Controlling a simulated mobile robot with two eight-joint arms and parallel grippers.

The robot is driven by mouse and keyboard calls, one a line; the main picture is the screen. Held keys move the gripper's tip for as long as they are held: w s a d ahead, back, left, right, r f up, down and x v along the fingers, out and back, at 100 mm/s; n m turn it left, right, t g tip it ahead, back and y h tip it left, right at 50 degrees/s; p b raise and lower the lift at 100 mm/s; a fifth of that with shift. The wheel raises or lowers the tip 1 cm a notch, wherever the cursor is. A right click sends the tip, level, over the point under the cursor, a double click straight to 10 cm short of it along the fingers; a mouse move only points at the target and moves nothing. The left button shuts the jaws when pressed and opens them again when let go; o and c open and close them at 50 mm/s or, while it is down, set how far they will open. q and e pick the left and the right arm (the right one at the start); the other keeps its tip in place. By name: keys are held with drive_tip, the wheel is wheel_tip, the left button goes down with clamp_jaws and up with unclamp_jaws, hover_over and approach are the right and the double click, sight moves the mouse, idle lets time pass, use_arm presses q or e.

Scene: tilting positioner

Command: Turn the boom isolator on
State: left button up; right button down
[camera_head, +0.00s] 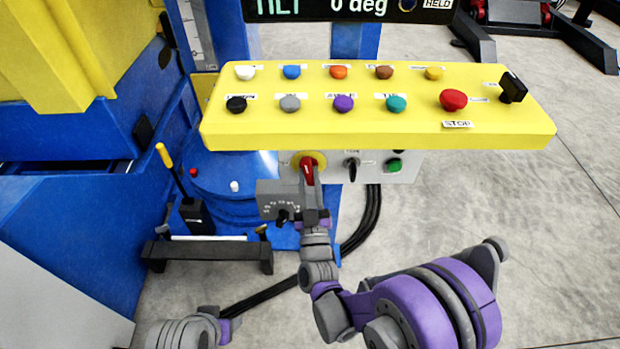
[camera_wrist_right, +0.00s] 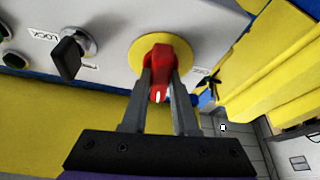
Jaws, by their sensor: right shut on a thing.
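The boom isolator appears to be the red rotary handle (camera_head: 307,164) on a round yellow plate, on the grey panel under the yellow console. In the right wrist view the red handle (camera_wrist_right: 160,68) stands in front of its yellow plate (camera_wrist_right: 137,50), and a white mark shows near its end. My right gripper (camera_head: 310,188) reaches up to the handle from below. Its two fingers (camera_wrist_right: 160,88) lie on both sides of the handle, shut on it. The fingers hide part of the handle's sides.
A black key-like switch (camera_head: 351,166) and a green button (camera_head: 393,164) sit right of the handle. The yellow console (camera_head: 380,140) overhangs with several coloured knobs and a red stop button (camera_head: 453,100). A grey dial box (camera_head: 280,198) is close left of my gripper. Open floor lies right.

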drive_tip(key=shift+a+m+h, duration=0.1)
drive_tip(key=shift+m+h, duration=0.9)
drive_tip(key=shift+m, duration=0.9)
drive_tip(key=c, duration=0.7)
unclamp_jaws()
drive_tip(key=b+v, duration=0.2)
drive_tip(key=v, duration=0.9)
